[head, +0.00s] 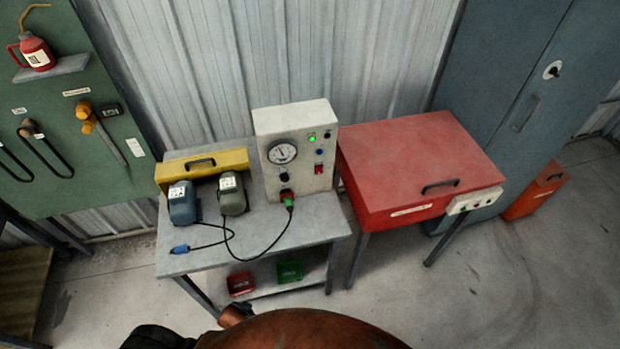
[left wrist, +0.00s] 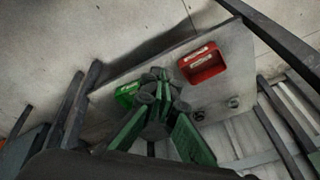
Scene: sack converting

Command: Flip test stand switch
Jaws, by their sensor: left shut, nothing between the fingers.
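The test stand (head: 299,183) is a cream upright box on the back right of a grey table. Its face has a round gauge (head: 283,152), a lit green lamp (head: 312,139), a blue button (head: 319,152) and a small red switch (head: 318,168). A green plug (head: 289,200) with a black cable sits low on its face. The switch is too small to tell its position. My left gripper (left wrist: 158,80) shows in the left wrist view, shut and empty, in front of the lower shelf. The stand's face is not in that view. My right gripper is not in view.
The grey table (head: 262,241) holds a blue motor (head: 182,203), a grey-green motor (head: 232,194) and a yellow case (head: 203,164). Red (left wrist: 202,64) and green (left wrist: 127,95) bins sit on its shelf. A red cabinet (head: 415,165) stands close on the right.

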